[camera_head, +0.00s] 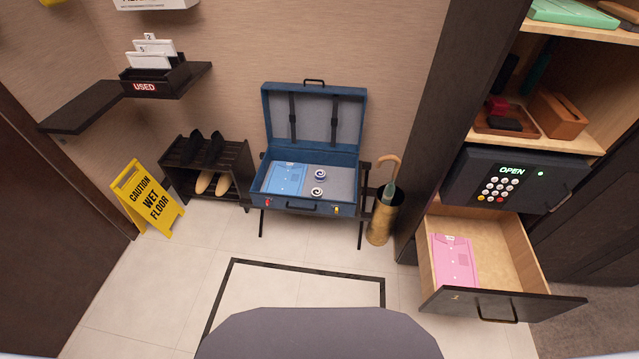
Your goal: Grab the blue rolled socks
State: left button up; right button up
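A rolled pair of socks with a dark blue and white spiral end (320,174) lies inside the open blue suitcase (310,205), on its grey lining right of the middle. A second roll with a dark and white spiral (317,191) lies just in front of it; its colour is hard to tell at this size. A folded blue shirt (286,178) lies to the left of both rolls. The suitcase rests on a dark folding stand with its lid up. Neither of my grippers is in view.
A brass umbrella stand (380,223) stands right of the suitcase. A shoe rack (175,181) and a yellow wet floor sign (147,200) stand left. An open drawer (490,299) holding a pink shirt (454,260) juts out at right. The tiled floor in front is clear.

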aim_at(320, 177)
jog(key=i+j+z, duration=0.25)
jog(key=j+z, duration=0.2)
jog(key=j, duration=0.2)
jog(key=i+j+z, duration=0.1)
jog(key=j+z, duration=0.35)
jog(key=j, duration=0.25)
jog(key=j+z, duration=0.45)
jog(key=j, duration=0.25)
jog(key=k+j+z, duration=0.1)
jog(key=j+z, duration=0.35)
jog(key=j, duration=0.3)
